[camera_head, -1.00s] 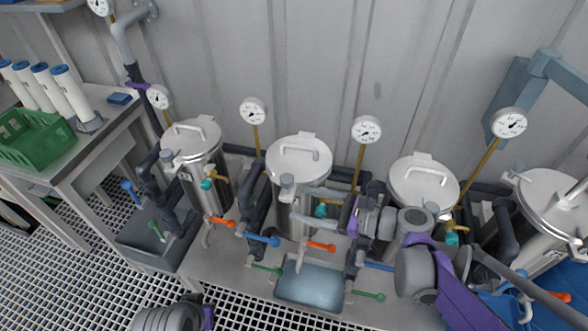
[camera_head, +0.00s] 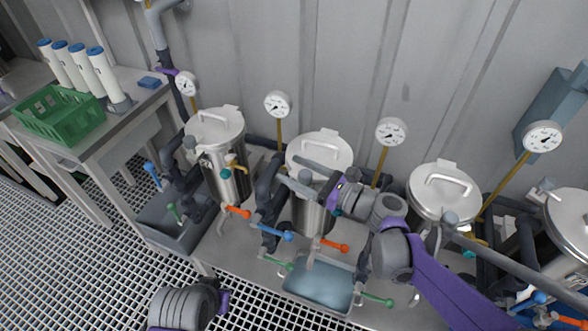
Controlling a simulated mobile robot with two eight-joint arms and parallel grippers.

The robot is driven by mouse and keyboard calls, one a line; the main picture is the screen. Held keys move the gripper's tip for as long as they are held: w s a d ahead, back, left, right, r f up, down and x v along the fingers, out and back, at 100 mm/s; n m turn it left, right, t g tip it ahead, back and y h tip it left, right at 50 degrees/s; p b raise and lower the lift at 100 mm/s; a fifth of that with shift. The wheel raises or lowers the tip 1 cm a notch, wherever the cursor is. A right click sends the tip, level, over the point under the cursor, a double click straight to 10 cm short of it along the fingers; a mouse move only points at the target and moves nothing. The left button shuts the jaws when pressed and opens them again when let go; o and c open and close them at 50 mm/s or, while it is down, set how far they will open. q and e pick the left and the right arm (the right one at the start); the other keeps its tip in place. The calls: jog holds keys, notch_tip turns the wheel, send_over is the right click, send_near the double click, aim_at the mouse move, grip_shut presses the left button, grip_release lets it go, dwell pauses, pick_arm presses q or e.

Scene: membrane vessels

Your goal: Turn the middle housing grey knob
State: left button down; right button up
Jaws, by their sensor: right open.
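The middle housing (camera_head: 322,146) is a steel vessel with a round lid and a lid handle. Its grey knob (camera_head: 305,178) sits at the front edge of the lid. My right gripper (camera_head: 286,169) comes in from the right, its fingers pointing left. The fingers are open, one on the far side and one on the near side of the knob, which shows between them. Whether they touch it I cannot tell. The gripper hides part of the lid's front. A ribbed grey part of my left arm shows at the bottom left; its fingers are not visible.
Similar housings stand to the left (camera_head: 215,128) and right (camera_head: 444,190), with gauges (camera_head: 277,104) behind. Orange (camera_head: 333,246) and blue (camera_head: 273,231) valve handles stick out below. A table with a green basket (camera_head: 62,118) is at the left. The grating floor is free at the front left.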

jog(key=shift+w+a, duration=0.15)
jog(key=shift+a, duration=0.1)
grip_shut()
jog(key=shift+g, duration=0.3)
jog(key=shift+n+g+y, duration=0.6)
jog(key=shift+n+g, duration=0.4)
jog(key=shift+g, duration=0.2)
jog(key=shift+s+a+n+g+y+b, duration=0.1)
jog(key=shift+s+n+g+y+b, duration=0.15)
jog(key=shift+n+g, duration=0.6)
jog(key=shift+s+a+n+g+y+b, duration=0.15)
jog(key=shift+s+n+g+y, duration=0.2)
jog(key=shift+g, duration=0.8)
jog(key=shift+d, duration=0.1)
